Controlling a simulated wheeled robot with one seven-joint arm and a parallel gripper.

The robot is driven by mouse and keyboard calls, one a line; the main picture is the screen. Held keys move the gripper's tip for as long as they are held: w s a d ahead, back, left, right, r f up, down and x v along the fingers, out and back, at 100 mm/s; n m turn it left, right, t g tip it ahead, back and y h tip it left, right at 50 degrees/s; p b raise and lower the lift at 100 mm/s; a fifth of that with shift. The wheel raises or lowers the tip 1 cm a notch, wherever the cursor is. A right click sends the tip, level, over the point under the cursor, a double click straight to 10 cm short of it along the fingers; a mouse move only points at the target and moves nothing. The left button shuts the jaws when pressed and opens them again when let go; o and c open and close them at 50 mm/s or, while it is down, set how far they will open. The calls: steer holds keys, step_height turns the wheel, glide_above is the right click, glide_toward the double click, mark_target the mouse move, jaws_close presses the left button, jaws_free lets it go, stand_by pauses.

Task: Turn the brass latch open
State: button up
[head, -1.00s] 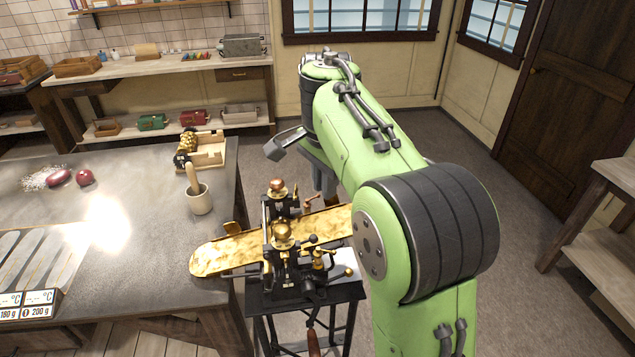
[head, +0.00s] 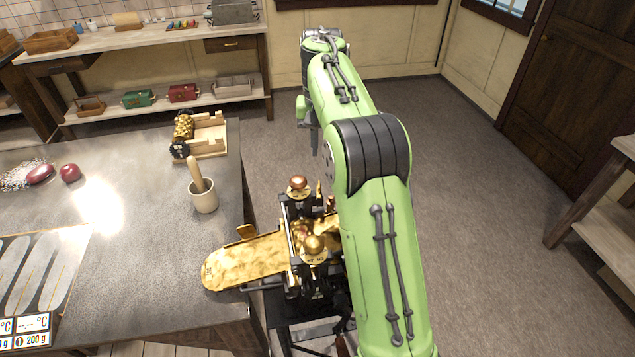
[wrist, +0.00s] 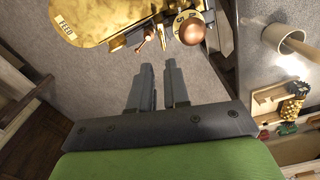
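The drop roller machine (head: 313,245) stands beside the table, with a brass tray (head: 250,262) reaching left over the table edge. A copper knob (head: 298,185) and a brass knob (head: 314,243) top it. In the wrist view, a brass plate marked FEED (wrist: 85,18), a copper knob (wrist: 191,30) and a small copper-ended lever (wrist: 147,36) show at the top. I cannot tell which part is the brass latch. My gripper (wrist: 160,64) has its fingers a little apart with nothing between them, over floor. In the head view my arm hides the machine's right side.
On the table (head: 140,225) are a mortar with pestle (head: 203,197), a wooden holder with a brass roller (head: 207,138), and red round objects (head: 69,172). A shelf bench (head: 150,58) stands behind. The floor (head: 480,170) right of my arm is clear.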

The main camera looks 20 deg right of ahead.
mark_target(319, 189)
steer(key=f, duration=0.3)
steer(key=f+b, duration=0.1)
steer(key=f, duration=0.3)
steer(key=f+b, duration=0.1)
steer(key=f, duration=0.3)
steer(key=shift+w, duration=0.3)
steer(key=shift+w+a+f, duration=0.1)
steer(key=shift+w, duration=0.05)
jaws_close()
